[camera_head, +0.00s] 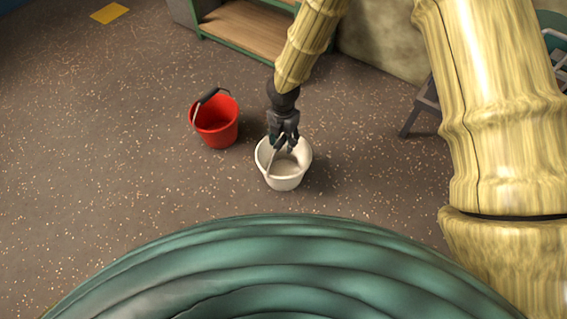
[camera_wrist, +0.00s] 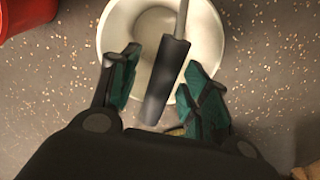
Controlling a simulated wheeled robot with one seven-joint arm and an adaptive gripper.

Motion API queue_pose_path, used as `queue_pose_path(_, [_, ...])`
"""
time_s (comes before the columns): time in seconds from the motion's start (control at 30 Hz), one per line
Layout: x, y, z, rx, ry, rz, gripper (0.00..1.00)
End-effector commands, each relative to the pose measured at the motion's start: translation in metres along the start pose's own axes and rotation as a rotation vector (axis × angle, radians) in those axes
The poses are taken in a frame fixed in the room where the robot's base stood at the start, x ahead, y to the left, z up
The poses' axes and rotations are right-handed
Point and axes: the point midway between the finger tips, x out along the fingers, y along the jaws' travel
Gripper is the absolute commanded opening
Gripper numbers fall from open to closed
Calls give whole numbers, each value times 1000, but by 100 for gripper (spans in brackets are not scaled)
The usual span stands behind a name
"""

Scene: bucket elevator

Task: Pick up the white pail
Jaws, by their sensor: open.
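The white pail (camera_head: 285,181) stands upright on the speckled floor in the middle of the head view. In the wrist view the white pail (camera_wrist: 206,31) shows from above, and its dark handle grip (camera_wrist: 165,80) lies between my fingers. My gripper (camera_head: 284,142) is over the pail's mouth, pointing down. In the wrist view my gripper (camera_wrist: 158,88) is open, with one teal-padded finger on each side of the handle grip. I cannot tell whether either finger touches it. Part of the pail's near side is hidden by the gripper in the wrist view.
A red pail (camera_head: 216,127) with a dark handle grip stands close on the left; its edge shows in the wrist view (camera_wrist: 22,14). A green-framed wooden shelf (camera_head: 245,35) is at the back. A grey chair-like frame (camera_head: 425,105) stands at right. Open floor lies to the left.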

Motion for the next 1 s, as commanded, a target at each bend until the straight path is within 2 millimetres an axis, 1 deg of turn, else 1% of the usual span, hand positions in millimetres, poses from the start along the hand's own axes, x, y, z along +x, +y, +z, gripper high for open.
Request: queue_pose_path(1.0, [5,0,0,0,0,0,46])
